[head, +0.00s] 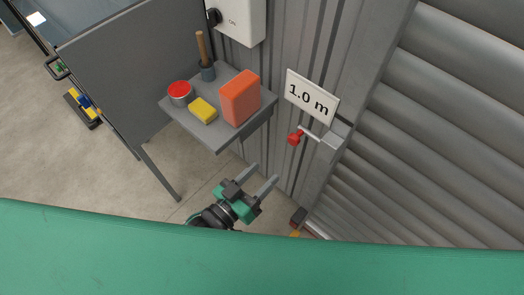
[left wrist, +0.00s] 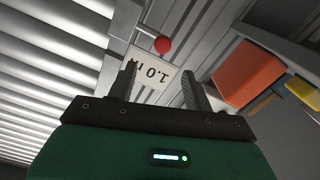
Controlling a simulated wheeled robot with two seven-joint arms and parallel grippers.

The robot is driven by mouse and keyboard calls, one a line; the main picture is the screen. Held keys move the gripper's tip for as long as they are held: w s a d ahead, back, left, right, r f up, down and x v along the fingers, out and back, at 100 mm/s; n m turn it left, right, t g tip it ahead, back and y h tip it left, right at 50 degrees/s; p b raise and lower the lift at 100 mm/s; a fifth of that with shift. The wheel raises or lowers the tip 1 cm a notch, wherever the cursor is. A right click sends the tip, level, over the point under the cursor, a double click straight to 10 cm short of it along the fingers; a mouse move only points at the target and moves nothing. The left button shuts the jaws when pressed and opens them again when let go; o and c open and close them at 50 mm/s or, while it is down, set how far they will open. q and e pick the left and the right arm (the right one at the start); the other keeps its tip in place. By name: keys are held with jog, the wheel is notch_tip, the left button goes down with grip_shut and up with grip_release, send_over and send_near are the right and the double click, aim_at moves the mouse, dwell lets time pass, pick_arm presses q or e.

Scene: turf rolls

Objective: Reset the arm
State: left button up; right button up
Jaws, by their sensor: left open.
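My left gripper (head: 262,182) is in the lower middle of the head view, below the small wall shelf and left of a red-knobbed lever (head: 296,137). Its two fingers are apart, with nothing between them. In the left wrist view the gripper (left wrist: 160,82) is open and empty, and the lever's red knob (left wrist: 162,45) shows beyond the fingertips, apart from them. A white "1.0 m" sign (head: 312,97) hangs just above the lever. My right gripper is not in view.
The grey shelf (head: 229,132) holds an orange block (head: 240,98), a yellow sponge (head: 203,111), a red-topped can (head: 180,93) and a wooden-handled brush (head: 203,52). A ribbed shutter (head: 445,130) stands at the right. A grey panel (head: 120,70) stands at the left, beside open floor.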

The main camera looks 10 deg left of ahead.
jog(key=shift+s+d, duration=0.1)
pick_arm(q)
jog(key=s+a+f+g+y, duration=0.15)
jog(key=a+f, duration=0.25)
jog(key=f, duration=0.9)
jog(key=s+a+f+g+y, duration=0.1)
jog(key=a+f+g+y, duration=0.25)
jog(key=f, duration=0.85)
jog(key=s+a+f+g+y, duration=0.15)
jog(key=a+f, duration=0.35)
jog(key=f, duration=0.8)
jog(key=s+a+f+g+y, duration=0.2)
jog(key=s+a+f, duration=0.3)
jog(key=s+f, duration=0.4)
jog(key=s+a+f+n+g+y, duration=0.1)
jog(key=s+a+f+g, duration=0.4)
jog(key=s+f, duration=0.5)
jog(key=s+y+p, duration=0.1)
jog(key=s, duration=0.5)
jog(key=shift+s+f, duration=0.2)
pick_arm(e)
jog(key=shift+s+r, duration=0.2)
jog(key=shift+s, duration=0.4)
pick_arm(q)
jog(key=shift+d, duration=0.1)
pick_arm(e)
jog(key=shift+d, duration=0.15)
